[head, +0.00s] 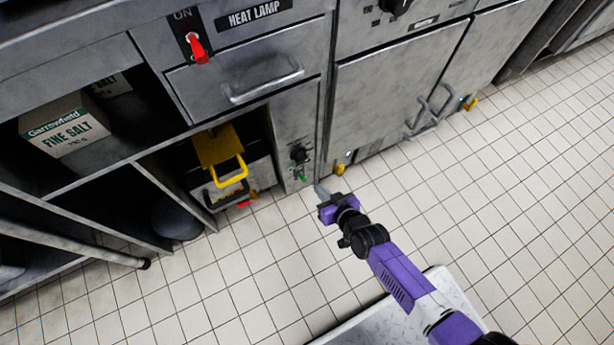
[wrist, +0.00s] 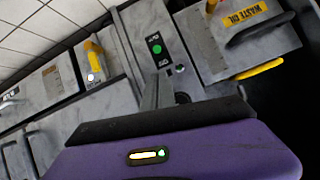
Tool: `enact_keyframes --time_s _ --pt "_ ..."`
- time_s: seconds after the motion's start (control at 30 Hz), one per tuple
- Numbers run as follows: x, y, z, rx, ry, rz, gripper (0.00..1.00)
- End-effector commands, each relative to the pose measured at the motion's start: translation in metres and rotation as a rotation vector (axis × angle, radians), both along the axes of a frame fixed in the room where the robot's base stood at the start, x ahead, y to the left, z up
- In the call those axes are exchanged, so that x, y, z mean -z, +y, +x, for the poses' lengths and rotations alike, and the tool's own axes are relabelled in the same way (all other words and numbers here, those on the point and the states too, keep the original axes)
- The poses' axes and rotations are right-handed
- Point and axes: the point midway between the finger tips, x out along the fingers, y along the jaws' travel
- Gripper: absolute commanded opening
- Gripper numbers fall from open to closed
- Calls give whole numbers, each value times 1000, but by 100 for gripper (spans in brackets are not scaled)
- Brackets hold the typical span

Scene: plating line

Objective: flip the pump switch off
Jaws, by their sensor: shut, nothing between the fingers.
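A narrow grey panel (head: 296,120) sits low between the waste-oil bay and the cabinet door. It carries a black knob-like control (head: 299,155) with a small green part (head: 302,177) below it. In the wrist view a black plate with a green spot (wrist: 156,48) shows on this panel, with small unreadable labels beside it. I cannot tell the pump switch's position. My gripper (head: 320,189) is shut and empty, low in front of the panel's lower right. In the wrist view its fingers (wrist: 157,92) point at the panel near the labels; contact cannot be told.
A red switch (head: 198,48) marked ON sits by the HEAT LAMP label. A yellow-handled waste oil container (wrist: 250,22) stands in the bay beside the panel. A yellow lever (wrist: 93,58) lies on the other side. The tiled floor is open.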

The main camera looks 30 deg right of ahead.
Motion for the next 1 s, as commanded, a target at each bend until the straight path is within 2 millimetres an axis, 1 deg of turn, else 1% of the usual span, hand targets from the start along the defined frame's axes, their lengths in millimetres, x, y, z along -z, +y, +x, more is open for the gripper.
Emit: enact_keyframes --time_s 0.03,0.33,0.47,0.57,0.8,1.0 --pt "3 1 -2 -2 11 3 0" --pt "3 1 -2 -8 13 -3 0" --pt "6 1 1 -8 12 -3 0" --pt "13 2 10 -7 11 -3 0" --pt "38 5 45 -8 11 -1 0" --pt "52 6 69 -8 10 -3 0"
